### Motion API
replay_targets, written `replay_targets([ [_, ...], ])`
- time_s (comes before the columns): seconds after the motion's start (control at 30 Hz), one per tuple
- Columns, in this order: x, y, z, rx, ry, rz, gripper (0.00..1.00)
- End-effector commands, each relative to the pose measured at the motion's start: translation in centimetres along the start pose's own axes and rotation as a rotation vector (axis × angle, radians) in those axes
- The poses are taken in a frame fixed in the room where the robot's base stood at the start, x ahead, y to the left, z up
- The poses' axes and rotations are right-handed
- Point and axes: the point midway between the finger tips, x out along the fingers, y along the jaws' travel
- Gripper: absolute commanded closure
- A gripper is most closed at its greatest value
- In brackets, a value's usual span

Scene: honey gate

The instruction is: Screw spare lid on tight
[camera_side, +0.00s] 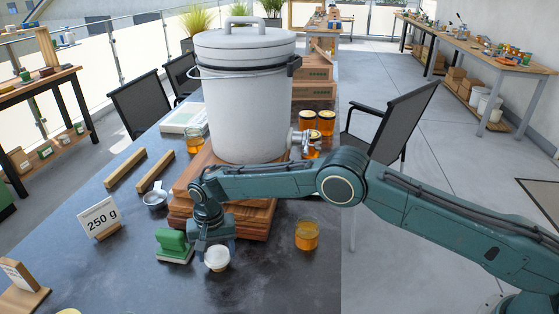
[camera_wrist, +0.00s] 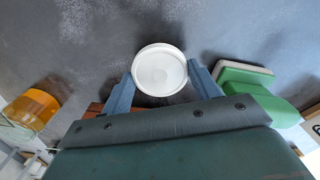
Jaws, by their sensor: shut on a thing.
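The white round lid (camera_wrist: 160,70) sits between the two fingers of my gripper (camera_wrist: 160,82) in the wrist view, one finger on each side of it. In the side view, my gripper (camera_side: 214,246) points down near the front of the table, shut on the lid (camera_side: 217,254). Something pale shows just below the lid; I cannot tell whether it is a small jar or part of the lid. A jar of amber honey (camera_side: 307,235) stands apart to the right, with no lid visible; an amber jar also shows at the left of the wrist view (camera_wrist: 32,108).
A green-handled block (camera_side: 174,246) stands close to the left of my gripper. A wooden stand (camera_side: 248,220) with a large white tank (camera_side: 250,115) is behind it. The front table surface is mostly clear.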

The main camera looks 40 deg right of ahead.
Motion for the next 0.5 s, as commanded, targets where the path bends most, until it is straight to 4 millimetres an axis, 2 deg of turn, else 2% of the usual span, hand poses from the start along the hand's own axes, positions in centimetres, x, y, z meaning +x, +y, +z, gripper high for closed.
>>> replay_targets([
  [0.5,-0.62,0.01,0.01,0.0,0.0,0.0,0.63],
])
